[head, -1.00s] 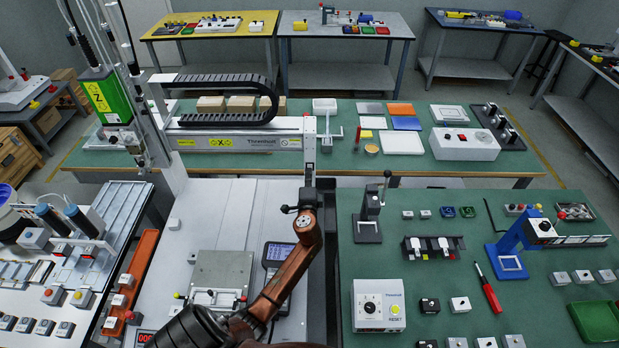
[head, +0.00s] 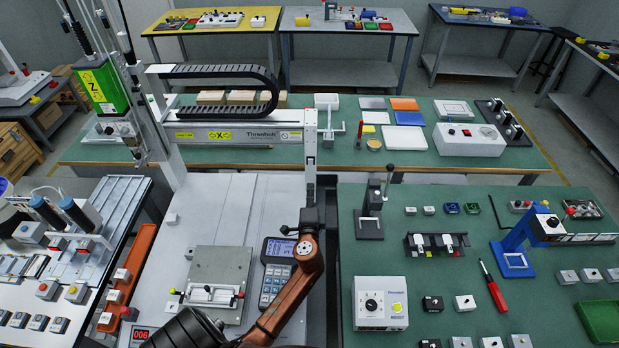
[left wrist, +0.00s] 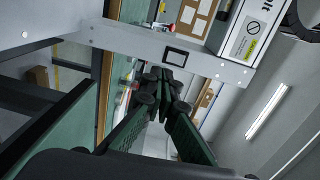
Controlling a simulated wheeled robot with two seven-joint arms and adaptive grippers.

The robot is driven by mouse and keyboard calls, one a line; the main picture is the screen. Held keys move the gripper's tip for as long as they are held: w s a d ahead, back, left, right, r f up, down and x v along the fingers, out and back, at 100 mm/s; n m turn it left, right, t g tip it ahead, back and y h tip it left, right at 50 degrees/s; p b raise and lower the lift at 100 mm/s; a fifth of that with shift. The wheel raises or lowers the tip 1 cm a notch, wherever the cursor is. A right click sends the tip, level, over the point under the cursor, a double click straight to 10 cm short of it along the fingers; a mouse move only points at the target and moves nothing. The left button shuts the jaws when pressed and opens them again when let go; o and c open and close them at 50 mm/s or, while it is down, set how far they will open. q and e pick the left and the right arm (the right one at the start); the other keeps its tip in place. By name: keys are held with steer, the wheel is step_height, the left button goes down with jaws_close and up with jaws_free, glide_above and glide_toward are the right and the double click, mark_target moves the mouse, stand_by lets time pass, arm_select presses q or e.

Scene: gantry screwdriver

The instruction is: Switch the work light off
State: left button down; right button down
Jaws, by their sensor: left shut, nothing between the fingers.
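My left gripper (head: 310,192) is in front of the gantry's upright end plate (head: 310,148). In the left wrist view its dark fingers (left wrist: 165,78) are together with nothing between them. A grey metal bar (left wrist: 115,42) crosses that view beyond the fingertips. It carries a small black-framed square (left wrist: 175,57), which may be a switch; I cannot tell its position. A gap or contact between fingertips and bar cannot be judged. I cannot make out for certain which part is the work light or whether it is lit. My right gripper is not in view.
The gantry beam (head: 235,135) with its black cable chain (head: 215,70) spans left of the gripper. A handheld pendant (head: 277,270) and a fixture plate (head: 220,275) lie below. A green bench (head: 440,285) at right holds a white control box (head: 380,303) and several tools.

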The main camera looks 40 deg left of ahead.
arm_select(q)
steer(key=v, duration=0.2)
steer(key=f+v, duration=0.1)
steer(key=v, duration=0.1)
steer(key=shift+s, duration=0.5)
steer(key=shift+r, duration=0.15)
